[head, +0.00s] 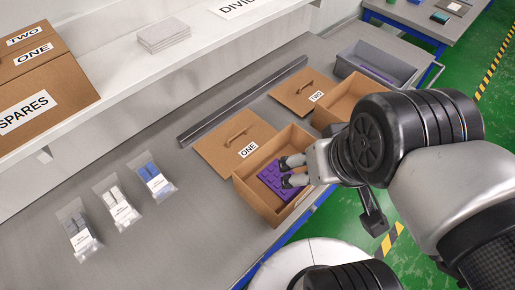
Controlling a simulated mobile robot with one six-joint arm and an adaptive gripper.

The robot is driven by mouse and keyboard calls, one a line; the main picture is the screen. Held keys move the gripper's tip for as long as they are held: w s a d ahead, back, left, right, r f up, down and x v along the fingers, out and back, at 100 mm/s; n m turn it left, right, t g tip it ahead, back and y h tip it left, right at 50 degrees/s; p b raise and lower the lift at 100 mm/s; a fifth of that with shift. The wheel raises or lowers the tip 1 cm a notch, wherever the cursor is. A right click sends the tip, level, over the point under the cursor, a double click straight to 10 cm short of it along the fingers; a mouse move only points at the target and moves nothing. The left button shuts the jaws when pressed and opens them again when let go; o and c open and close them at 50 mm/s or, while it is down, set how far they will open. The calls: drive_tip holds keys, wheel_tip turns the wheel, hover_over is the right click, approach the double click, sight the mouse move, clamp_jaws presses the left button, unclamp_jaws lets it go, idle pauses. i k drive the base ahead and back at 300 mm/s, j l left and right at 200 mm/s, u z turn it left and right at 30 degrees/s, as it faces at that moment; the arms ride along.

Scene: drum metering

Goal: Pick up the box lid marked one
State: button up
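The box lid marked ONE (215,147) is a flat brown cardboard panel with an arched handle (238,136) and a white label. It lies on the grey bench, left of and behind an open cardboard box (257,200). A purple, blocky piece (272,181) is in that box. My gripper (285,172) is over the box, right of the lid and apart from it. Its two fingers are spread, with their tips close to the purple piece. Whether they touch it is unclear. My gripper hides part of the box's right side.
A lid marked TWO (297,88) lies behind, beside another open box (357,91). A grey bin (377,66) stands farther back. A long dark rail (243,104) lies behind the lids. Several small bags (152,178) lie at left. A shelf (130,85) overhangs the bench's back.

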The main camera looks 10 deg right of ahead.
sight(224, 149)
drive_tip(key=i+l+u, duration=0.1)
drive_tip(key=l, duration=0.2)
drive_tip(key=i+l+u, duration=0.1)
drive_tip(key=l, duration=0.25)
drive_tip(key=i+l, duration=0.25)
drive_tip(key=u, duration=1.85)
